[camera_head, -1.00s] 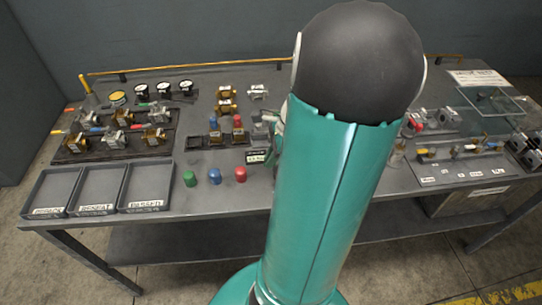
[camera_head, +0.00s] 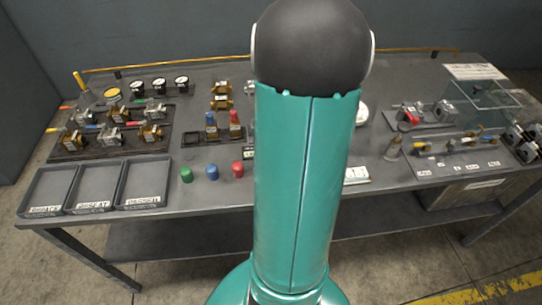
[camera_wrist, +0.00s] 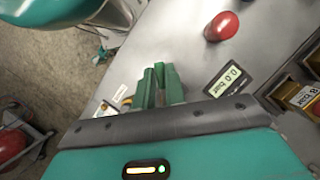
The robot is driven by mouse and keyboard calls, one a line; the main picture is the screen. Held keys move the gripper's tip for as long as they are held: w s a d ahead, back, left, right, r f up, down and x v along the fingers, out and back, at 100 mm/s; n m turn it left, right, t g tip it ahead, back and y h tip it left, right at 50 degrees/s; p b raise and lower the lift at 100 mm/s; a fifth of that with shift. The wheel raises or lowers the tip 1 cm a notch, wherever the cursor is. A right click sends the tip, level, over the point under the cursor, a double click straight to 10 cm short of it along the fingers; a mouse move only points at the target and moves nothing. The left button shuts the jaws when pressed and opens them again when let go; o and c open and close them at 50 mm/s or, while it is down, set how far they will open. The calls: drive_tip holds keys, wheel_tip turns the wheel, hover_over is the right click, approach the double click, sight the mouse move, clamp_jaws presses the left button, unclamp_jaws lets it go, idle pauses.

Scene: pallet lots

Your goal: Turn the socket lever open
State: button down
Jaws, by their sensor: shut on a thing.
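My gripper (camera_wrist: 160,84) shows in the wrist view, its two green fingers close together and pointing down towards the table. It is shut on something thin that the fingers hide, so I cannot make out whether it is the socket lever. A small orange-yellow part (camera_wrist: 122,94) shows just left of the fingers, next to a white label; I cannot tell what it belongs to. A small display reading 0.0 (camera_wrist: 224,82) lies right of the fingers. In the head view my arm hides the gripper and the spot where it works.
A red cap (camera_wrist: 221,27) stands near the display, with blue (camera_head: 212,172) and green (camera_head: 187,174) ones beside it. Empty trays (camera_head: 93,198) line the front left; a valve rack (camera_head: 70,148) stands behind. A labelled white plate (camera_head: 357,175) lies right of my arm.

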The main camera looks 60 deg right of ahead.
drive_tip(key=n+g, duration=0.1)
drive_tip(key=n, duration=0.1)
drive_tip(key=s+n, duration=0.1)
drive_tip(key=n, duration=0.1)
drive_tip(key=shift+s+d+n+g+h, duration=0.2)
drive_tip(key=shift+n+g+h, duration=0.1)
drive_tip(key=shift+g, duration=0.1)
drive_tip(key=shift+s+d+n+g+h, duration=0.2)
drive_tip(key=shift+s+n+g, duration=0.1)
drive_tip(key=shift+n, duration=0.55)
drive_tip(key=shift+s+d+n+g+h, duration=0.1)
drive_tip(key=shift+s+n+g+h, duration=0.15)
drive_tip(key=shift+n, duration=0.6)
drive_tip(key=shift+w, duration=0.1)
drive_tip(key=c, duration=1.5)
unclamp_jaws()
drive_tip(key=shift+o, duration=0.2)
drive_tip(key=v, duration=1.4)
drive_tip(key=shift+d+f, duration=0.1)
drive_tip(key=shift+f, duration=0.05)
